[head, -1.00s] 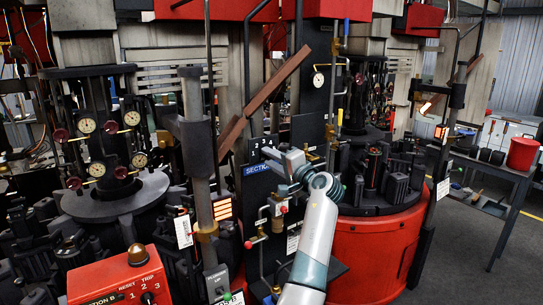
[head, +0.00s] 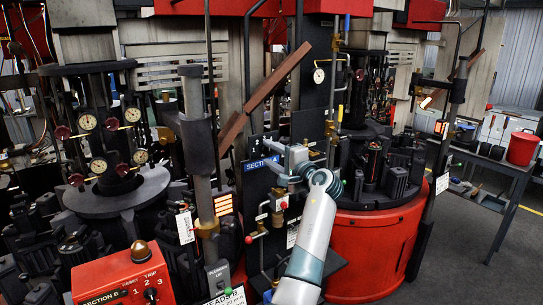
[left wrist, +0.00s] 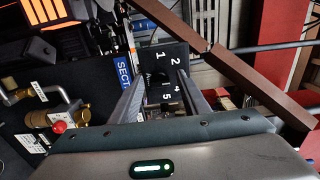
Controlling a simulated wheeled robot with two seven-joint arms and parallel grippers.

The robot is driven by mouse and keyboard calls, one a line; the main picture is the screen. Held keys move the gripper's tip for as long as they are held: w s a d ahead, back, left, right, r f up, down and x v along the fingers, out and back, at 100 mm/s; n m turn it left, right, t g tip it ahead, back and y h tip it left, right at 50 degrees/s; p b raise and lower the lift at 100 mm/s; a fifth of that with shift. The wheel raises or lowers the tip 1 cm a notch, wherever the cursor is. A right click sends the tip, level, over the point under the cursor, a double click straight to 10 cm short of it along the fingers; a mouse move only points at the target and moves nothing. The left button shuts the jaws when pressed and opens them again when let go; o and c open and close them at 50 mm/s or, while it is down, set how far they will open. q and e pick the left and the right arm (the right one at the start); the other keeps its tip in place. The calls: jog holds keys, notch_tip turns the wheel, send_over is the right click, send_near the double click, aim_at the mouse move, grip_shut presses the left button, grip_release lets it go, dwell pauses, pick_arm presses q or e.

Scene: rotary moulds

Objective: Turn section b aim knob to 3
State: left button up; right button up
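A dark dial plate with white numbers (left wrist: 152,53) shows in the left wrist view; 1, 2, 4 and 5 are readable. It stands beside a blue section label (left wrist: 122,72). In the head view, that label (head: 253,166) appears to end in A. My left gripper (left wrist: 160,74) has its two fingers apart in front of the dial, one on each side. I cannot tell whether they touch a knob; the dial's middle is dark and partly hidden. The head view shows this gripper (head: 273,162) at the panel. A red box marked SECTION B (head: 112,280) is at the lower left.
A brown bar (head: 280,77) slants above the panel. Valves and pipes (head: 278,206) sit below it. A dark post (head: 198,135) stands to the left, a red drum (head: 375,250) to the right. Open floor (head: 465,255) lies at the far right.

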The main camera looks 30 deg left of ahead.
dwell(0.3)
pick_arm(q)
jog(key=shift+s+d+f+b, duration=0.1)
jog(key=shift+s+d+b, duration=0.05)
jog(key=shift+d+b, duration=0.2)
jog(key=shift+s+d+f+b, duration=0.1)
jog(key=shift+d+b, duration=0.1)
jog(key=shift+d, duration=0.15)
jog(key=b+v, duration=0.7)
jog(key=v, duration=0.8)
jog(key=shift+s+d, duration=0.2)
jog(key=shift+d, duration=0.15)
